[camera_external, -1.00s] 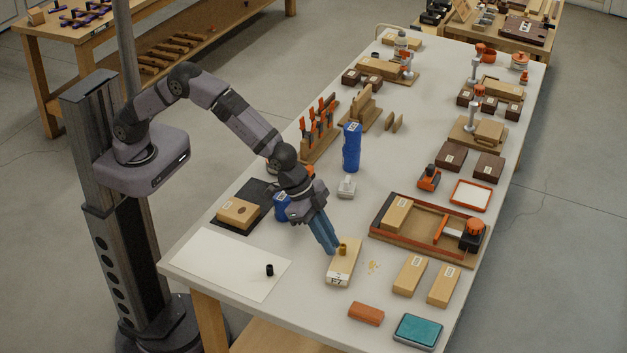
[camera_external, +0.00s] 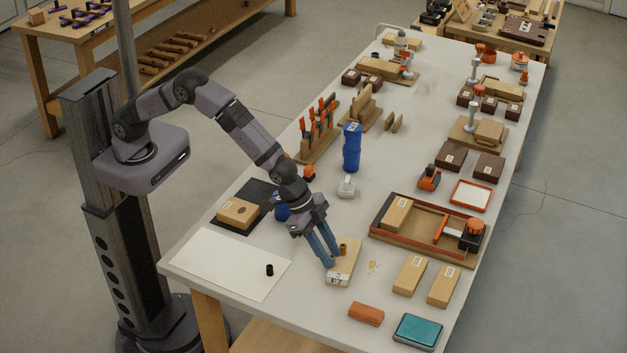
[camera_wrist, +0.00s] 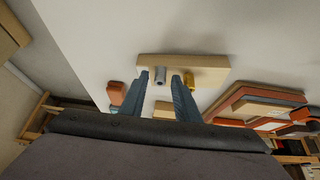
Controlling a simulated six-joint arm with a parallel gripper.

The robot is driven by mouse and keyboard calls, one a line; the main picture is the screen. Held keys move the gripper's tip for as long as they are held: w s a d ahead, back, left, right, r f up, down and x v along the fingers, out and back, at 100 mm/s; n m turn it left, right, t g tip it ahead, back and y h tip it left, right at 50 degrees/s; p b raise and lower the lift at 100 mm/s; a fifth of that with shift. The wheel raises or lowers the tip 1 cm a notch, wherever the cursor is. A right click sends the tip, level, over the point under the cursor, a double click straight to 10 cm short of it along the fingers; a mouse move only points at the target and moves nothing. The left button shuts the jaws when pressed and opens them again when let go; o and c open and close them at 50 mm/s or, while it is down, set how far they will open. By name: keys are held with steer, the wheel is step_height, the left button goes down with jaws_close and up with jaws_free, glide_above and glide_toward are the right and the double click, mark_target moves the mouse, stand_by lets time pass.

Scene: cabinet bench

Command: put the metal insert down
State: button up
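A grey metal insert (camera_wrist: 160,75) shows in the wrist view at a light wooden block (camera_wrist: 205,66). It lies between my fingers, nearer the left one; how deep it sits in the block is unclear. In the external view my gripper (camera_external: 330,257) is low over the labelled block (camera_external: 342,272), with its two blue fingers spread apart. My gripper also shows in the wrist view (camera_wrist: 160,80), open around the insert. A brass insert (camera_wrist: 191,78) stands on the same block, just outside the right finger; it also shows in the external view (camera_external: 343,247).
A white sheet (camera_external: 220,264) with a small black cylinder (camera_external: 269,270) lies left. An orange block (camera_external: 366,313) and a teal box (camera_external: 418,330) lie in front. Two wooden blocks (camera_external: 409,275) and a clamping tray (camera_external: 425,258) stand right. A blue cylinder (camera_external: 352,148) stands behind.

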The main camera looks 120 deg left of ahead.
steer(key=shift+r, duration=0.1)
steer(key=shift+r, duration=0.15)
steer(key=b+v, duration=0.2)
steer(key=v, duration=1)
steer(key=s+f+g, duration=0.3)
steer(key=s, duration=1.4)
steer(key=s+f+g, duration=0.3)
steer(key=s, duration=1.4)
steer(key=shift+f, duration=0.3)
steer(key=shift+s, duration=0.1)
